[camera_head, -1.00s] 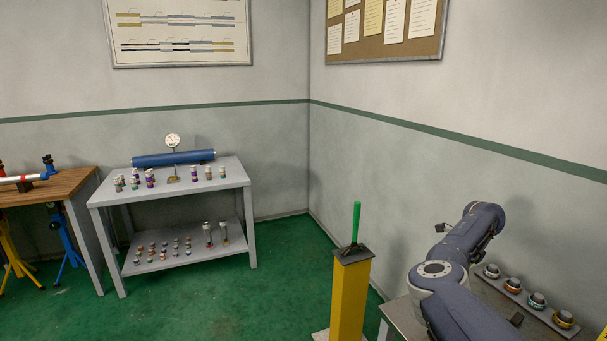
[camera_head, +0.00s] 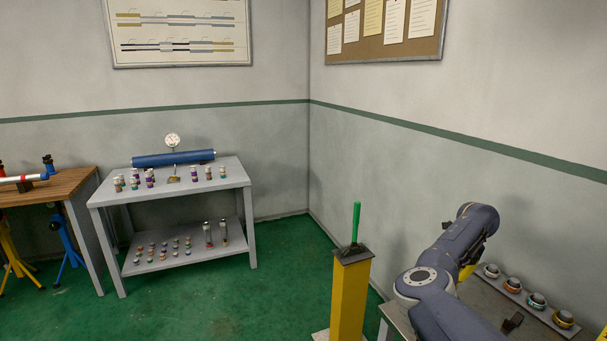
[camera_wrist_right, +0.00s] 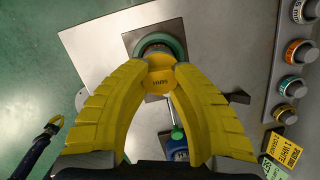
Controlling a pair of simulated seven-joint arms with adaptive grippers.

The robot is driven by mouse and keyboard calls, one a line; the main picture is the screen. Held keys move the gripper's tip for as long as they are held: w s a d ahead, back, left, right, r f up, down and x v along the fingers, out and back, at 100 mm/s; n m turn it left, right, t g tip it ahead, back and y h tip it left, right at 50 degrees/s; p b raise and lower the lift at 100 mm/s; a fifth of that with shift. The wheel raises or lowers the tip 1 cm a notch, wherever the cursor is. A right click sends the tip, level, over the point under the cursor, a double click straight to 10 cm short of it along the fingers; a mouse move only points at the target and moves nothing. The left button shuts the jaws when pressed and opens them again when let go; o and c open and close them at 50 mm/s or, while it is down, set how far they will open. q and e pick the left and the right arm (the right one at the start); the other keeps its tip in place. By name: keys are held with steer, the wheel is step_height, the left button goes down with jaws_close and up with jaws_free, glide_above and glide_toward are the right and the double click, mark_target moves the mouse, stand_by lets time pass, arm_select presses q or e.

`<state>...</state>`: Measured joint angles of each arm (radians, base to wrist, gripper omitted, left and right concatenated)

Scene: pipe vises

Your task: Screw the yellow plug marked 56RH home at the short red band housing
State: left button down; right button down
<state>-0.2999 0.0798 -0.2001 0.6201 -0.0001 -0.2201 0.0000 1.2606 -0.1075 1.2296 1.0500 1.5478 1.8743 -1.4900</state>
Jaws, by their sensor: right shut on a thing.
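My right gripper (camera_wrist_right: 161,72) is shut on a yellow plug (camera_wrist_right: 161,84), whose dark marking appears upside down and reads like 56RH. Just beyond the plug is a green ring-shaped part (camera_wrist_right: 150,39) on a darker square patch. Whether plug and ring touch I cannot tell. In the head view my right arm is at the lower right; only a bit of the yellow fingers shows, and the plug is hidden. I cannot make out a red band on any housing near the gripper.
A rack (camera_head: 518,297) at the right holds several coloured caps. Instruction cards (camera_wrist_right: 286,150) lie near it, and a blue object (camera_wrist_right: 178,149) shows between the fingers. A yellow post (camera_head: 351,295) with a green rod stands left of my arm. A grey shelf table (camera_head: 223,177) stands farther back.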

steer(key=m+h, duration=0.1)
steer(key=m, duration=0.4)
steer(key=shift+a+m, duration=0.1)
steer(key=shift+m, duration=0.3)
steer(key=shift+m+g, duration=0.3)
steer(key=shift+m, duration=1.2)
steer(key=m, duration=0.3)
steer(key=shift+w+h, duration=0.1)
steer(key=shift+h, duration=0.3)
steer(key=m+g, duration=0.1)
steer(key=m, duration=0.4)
steer(key=shift+m, duration=0.4)
steer(key=m+g, duration=0.1)
steer(key=m, duration=0.4)
steer(key=c, duration=1.3)
jaws_free()
steer(key=shift+f, duration=0.1)
steer(key=shift+o, duration=0.2)
